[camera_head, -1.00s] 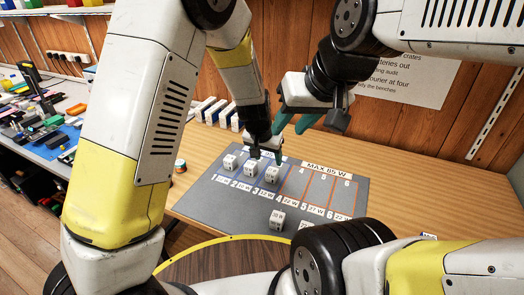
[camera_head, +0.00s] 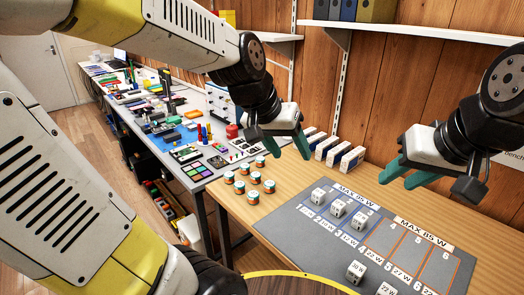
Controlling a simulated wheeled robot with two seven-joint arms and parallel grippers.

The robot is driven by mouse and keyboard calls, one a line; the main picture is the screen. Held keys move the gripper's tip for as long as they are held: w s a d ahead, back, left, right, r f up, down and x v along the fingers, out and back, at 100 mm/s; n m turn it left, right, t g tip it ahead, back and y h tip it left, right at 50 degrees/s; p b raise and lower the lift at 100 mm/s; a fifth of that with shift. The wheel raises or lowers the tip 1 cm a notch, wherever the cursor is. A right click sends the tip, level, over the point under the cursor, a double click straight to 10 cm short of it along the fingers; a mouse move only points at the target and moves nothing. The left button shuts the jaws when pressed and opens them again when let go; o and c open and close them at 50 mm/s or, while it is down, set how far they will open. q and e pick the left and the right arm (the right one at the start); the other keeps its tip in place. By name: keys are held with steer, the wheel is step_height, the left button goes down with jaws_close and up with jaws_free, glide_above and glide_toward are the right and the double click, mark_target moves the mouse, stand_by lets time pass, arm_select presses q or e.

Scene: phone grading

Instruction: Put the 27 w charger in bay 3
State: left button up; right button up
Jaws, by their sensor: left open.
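The grey mat (camera_head: 290,232) has blue-outlined bays 1 to 3 under "MAX 45 W" or similar, and orange-outlined bays 4 to 6 under "MAX 85 W". White cube chargers stand in bay 1 (camera_head: 318,196), bay 2 (camera_head: 337,208) and apparently bay 3 (camera_head: 359,221). Their ratings are too small to read, so I cannot tell which is the 27 W charger. Two more chargers, one apparently marked 30 W (camera_head: 356,271) and one cut by the bottom edge (camera_head: 386,290), are at the front. My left gripper (camera_head: 279,146) is open and empty, above and left of the mat. My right gripper (camera_head: 405,177) looks open and empty above the mat's back.
Several teal-and-orange tubs (camera_head: 254,197) stand left of the mat. White boxes (camera_head: 339,153) line the wall behind it. A cluttered bench (camera_head: 195,180) lies to the left. A shelf with binders (camera_head: 376,10) is above. Bays 4 to 6 look clear.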

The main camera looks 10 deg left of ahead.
arm_select(q)
steer(key=s+a+r+n+t+y, duration=0.1)
steer(key=s+a+r, duration=0.1)
steer(key=s+a, duration=0.4)
steer(key=shift+s+a+n+y, duration=0.4)
steer(key=shift+s, duration=0.85)
